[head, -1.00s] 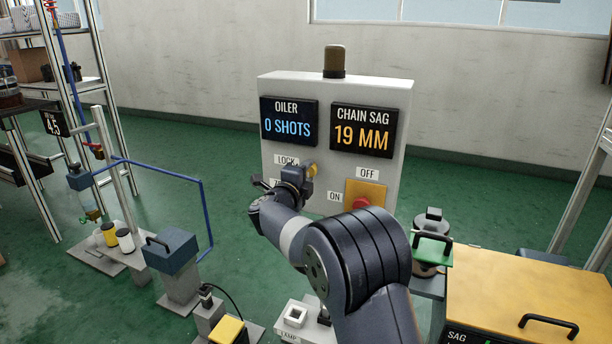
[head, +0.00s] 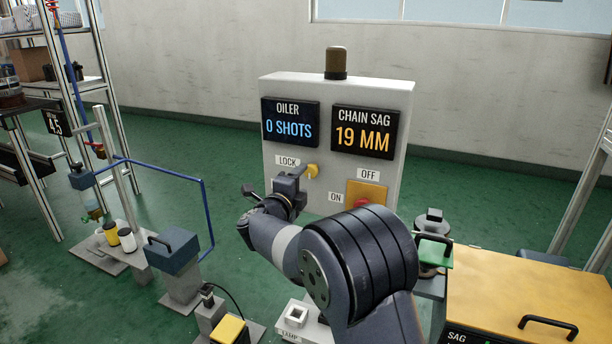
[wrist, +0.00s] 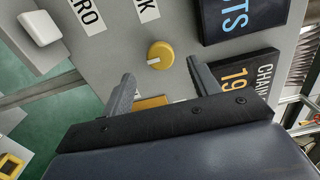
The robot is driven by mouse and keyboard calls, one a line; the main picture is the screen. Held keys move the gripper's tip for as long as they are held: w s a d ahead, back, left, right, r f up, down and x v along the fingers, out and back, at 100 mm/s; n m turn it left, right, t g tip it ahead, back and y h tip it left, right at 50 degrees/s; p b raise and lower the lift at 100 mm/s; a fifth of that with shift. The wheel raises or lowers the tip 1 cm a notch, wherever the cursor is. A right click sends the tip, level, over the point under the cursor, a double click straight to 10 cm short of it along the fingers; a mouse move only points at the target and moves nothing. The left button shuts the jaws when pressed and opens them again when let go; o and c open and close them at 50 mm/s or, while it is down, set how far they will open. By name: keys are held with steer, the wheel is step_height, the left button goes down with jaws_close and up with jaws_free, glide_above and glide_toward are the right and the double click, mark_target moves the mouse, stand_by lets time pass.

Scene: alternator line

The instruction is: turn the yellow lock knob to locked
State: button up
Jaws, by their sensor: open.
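The yellow lock knob (head: 312,170) is a small round knob on the grey panel (head: 390,100), just right of the LOCK label (head: 287,160). In the wrist view the knob (wrist: 160,54) shows whole, with a white pointer mark on its left side. My gripper (head: 290,178) is at the panel's front, just left of and below the knob in the head view. In the wrist view its two fingers (wrist: 157,82) are spread apart with nothing between them. The knob lies beyond the fingertips, and no finger touches it there.
The panel also carries a red switch on a yellow plate (head: 366,190) with ON and OFF labels, and two displays reading 0 SHOTS (head: 290,125) and 19 MM (head: 364,142). A white square knob (wrist: 40,28) shows in the wrist view. A blue-lidded box (head: 174,252) stands left.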

mark_target(309, 173)
steer(key=v, duration=0.6)
steer(key=shift+p, duration=0.45)
steer(key=b+x, duration=0.2)
steer(key=x, duration=0.8)
steer(key=shift+f, duration=0.1)
steer(key=shift+w+d, duration=0.1)
steer(key=shift+w, duration=0.2)
steer(key=shift+s, duration=0.1)
